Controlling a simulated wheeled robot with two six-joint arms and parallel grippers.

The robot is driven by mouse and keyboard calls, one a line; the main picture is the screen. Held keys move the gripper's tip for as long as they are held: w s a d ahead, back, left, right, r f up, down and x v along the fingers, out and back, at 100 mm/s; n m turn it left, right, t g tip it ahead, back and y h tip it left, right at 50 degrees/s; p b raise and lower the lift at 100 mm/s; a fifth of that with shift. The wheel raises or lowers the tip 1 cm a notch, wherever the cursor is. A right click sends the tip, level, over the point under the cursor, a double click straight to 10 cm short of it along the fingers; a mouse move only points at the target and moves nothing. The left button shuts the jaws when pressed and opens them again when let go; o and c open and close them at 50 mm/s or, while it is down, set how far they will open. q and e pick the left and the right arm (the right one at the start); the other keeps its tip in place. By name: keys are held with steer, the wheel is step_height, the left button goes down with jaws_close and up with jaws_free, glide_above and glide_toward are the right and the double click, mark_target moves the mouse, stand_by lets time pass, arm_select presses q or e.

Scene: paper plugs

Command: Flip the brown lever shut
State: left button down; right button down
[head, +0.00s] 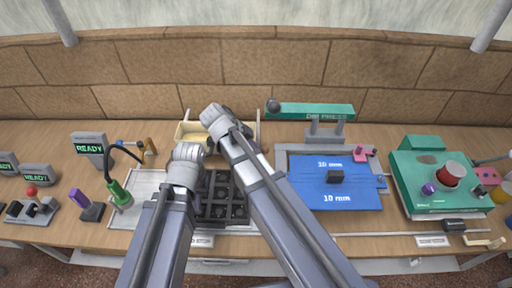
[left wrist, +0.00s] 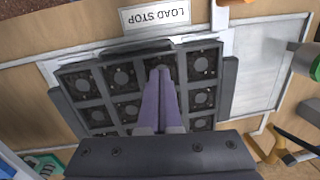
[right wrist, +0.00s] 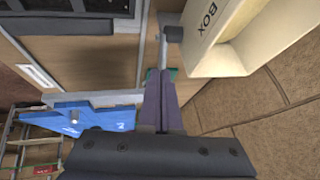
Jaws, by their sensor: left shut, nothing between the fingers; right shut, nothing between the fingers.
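The brown lever (head: 150,146) stands at the back left of the table, close behind the pale plate. It looks raised, beside a small blue part. What seems to be its brown and dark clamp shows at the lower right of the left wrist view. My left gripper (left wrist: 160,74) is shut and empty over the black tray (left wrist: 130,117), to the right of the lever in the head view. My right gripper (right wrist: 160,76) is shut and empty near the cream box (right wrist: 237,62). In the head view my arms hide both pairs of fingertips.
A green lamp on a black gooseneck (head: 120,194) and a READY display (head: 89,146) stand left of the lever. The pale plate (head: 146,186) lies in front. A blue press bed (head: 312,196) and a green machine (head: 430,190) are to the right.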

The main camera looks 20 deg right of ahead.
arm_select(q)
steer(key=shift+a+r, duration=0.1)
steer(key=shift+r, duration=0.1)
steer(key=shift+s, duration=0.1)
arm_select(e)
steer(key=shift+d+f+y, duration=0.35)
steer(key=shift+d+y, duration=0.15)
steer(key=shift+w+a, duration=0.1)
steer(key=shift+w, duration=0.05)
arm_select(q)
steer(key=shift+r+p, duration=0.15)
steer(key=shift+p, duration=0.2)
arm_select(e)
steer(key=shift+w+a+r, duration=0.1)
steer(key=shift+a+r, duration=0.05)
steer(key=shift+a, duration=0.35)
arm_select(q)
steer(key=shift+r, duration=0.1)
